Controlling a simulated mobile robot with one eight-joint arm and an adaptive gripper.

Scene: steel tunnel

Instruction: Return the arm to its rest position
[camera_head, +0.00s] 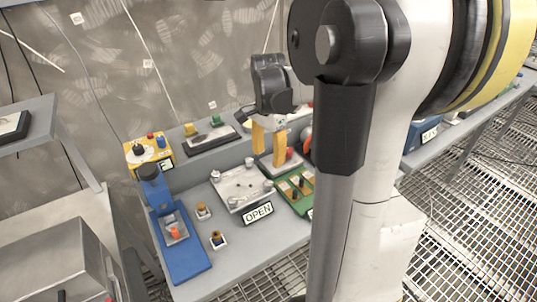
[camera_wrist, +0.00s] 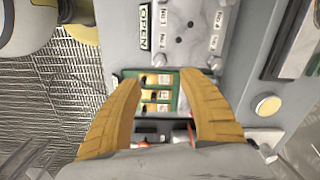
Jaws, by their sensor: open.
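My gripper (camera_head: 269,145) has two yellow fingers and hangs over the back of the grey workbench, near a green board with several tan blocks (camera_head: 295,190). In the wrist view my gripper (camera_wrist: 163,97) has its fingers spread apart with nothing between them, and the green board (camera_wrist: 120,77) shows beyond them. My black and white arm links cover much of the middle and right of the head view. They hide part of the bench behind them.
A silver plate with knobs (camera_head: 240,186) lies mid-bench, by an OPEN sign (camera_head: 258,213). A blue fixture (camera_head: 182,245) stands at the left, and a yellow box (camera_head: 148,153) behind it. A grey shelf (camera_head: 50,112) juts in at far left. Steel grating (camera_head: 470,200) covers the floor at right.

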